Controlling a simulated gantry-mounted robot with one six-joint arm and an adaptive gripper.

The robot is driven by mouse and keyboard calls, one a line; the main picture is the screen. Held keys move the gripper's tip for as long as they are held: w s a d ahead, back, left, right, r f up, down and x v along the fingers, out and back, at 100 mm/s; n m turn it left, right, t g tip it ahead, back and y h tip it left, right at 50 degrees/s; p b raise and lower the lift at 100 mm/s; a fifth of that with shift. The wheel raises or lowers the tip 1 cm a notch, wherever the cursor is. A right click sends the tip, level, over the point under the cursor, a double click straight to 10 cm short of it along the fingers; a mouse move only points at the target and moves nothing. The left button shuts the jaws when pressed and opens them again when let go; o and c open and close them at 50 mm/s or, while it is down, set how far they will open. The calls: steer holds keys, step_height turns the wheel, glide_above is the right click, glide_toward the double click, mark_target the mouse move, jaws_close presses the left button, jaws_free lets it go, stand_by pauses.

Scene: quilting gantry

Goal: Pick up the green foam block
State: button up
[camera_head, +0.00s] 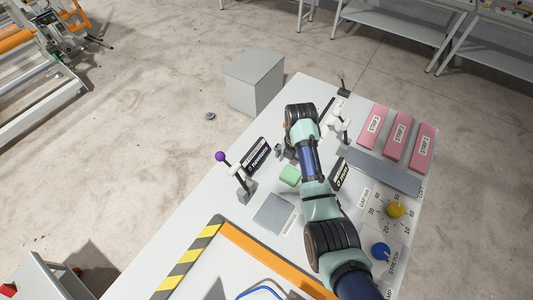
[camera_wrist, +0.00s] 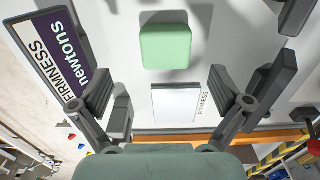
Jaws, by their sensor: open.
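The green foam block (camera_head: 290,175) lies on the white table (camera_head: 200,215), just left of my arm in the head view. In the wrist view the green block (camera_wrist: 166,47) shows whole at upper middle, beyond the fingertips. My gripper (camera_wrist: 162,90) is open and empty, its two dark fingers spread wide on either side. In the head view the fingers (camera_head: 283,152) are partly hidden by my wrist. The gripper is not touching the block, as far as I can see.
A firmness sign (camera_head: 257,157) and a purple-knobbed lever (camera_head: 220,157) stand left of the block. A grey plate (camera_head: 273,214) lies nearer. Pink strips (camera_head: 397,137), a yellow knob (camera_head: 396,209) and a blue knob (camera_head: 380,251) are at right. An orange bar (camera_head: 270,256) crosses the front.

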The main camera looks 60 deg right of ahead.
mark_target(291, 173)
steer(key=shift+s+a+f, duration=0.15)
steer(key=shift+s+f, duration=0.15)
steer(key=shift+f, duration=0.3)
steer(key=shift+s+a+f, duration=0.15)
steer(key=shift+s+f, duration=0.1)
steer(key=shift+f, duration=0.35)
step_height(291, 173, down, 6)
steer(key=shift+w+a+r+b, duration=0.1)
steer(key=shift+w+r+b, duration=0.05)
steer(key=shift+b, duration=0.85)
steer(key=c, duration=0.8)
